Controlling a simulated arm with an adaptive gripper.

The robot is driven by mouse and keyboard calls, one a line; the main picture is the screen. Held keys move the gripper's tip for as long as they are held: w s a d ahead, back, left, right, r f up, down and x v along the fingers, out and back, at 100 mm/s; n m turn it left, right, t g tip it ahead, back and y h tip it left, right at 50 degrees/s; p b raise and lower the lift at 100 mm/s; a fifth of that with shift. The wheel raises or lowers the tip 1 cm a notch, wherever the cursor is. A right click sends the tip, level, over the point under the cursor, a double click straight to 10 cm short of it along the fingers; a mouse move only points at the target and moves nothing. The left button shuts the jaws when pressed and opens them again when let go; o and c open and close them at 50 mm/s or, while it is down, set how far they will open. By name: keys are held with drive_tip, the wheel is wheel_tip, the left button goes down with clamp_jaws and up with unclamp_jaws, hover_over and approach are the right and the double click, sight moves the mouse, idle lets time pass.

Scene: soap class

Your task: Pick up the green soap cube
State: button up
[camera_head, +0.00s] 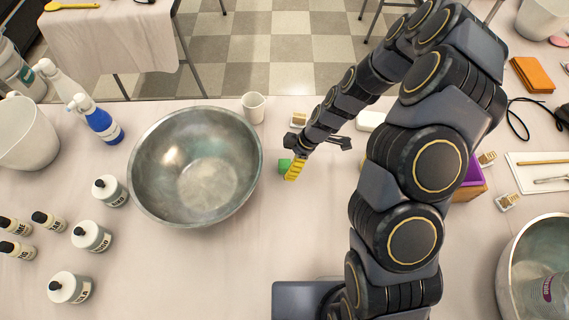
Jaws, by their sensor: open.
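The green soap cube (284,165) sits on the table just right of the large metal bowl.
The large metal bowl (160,205) is close on the left. A white cup (253,107) stands behind it. A tan block (299,120) and a white bar (370,120) lie behind my gripper. Labelled bottles (92,236) stand far left. The table front of the cube is clear.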

sight(286, 164)
drive_tip(key=shift+x, duration=1.55)
drive_tip(key=shift+w, duration=0.1)
drive_tip(key=c, duration=1.1)
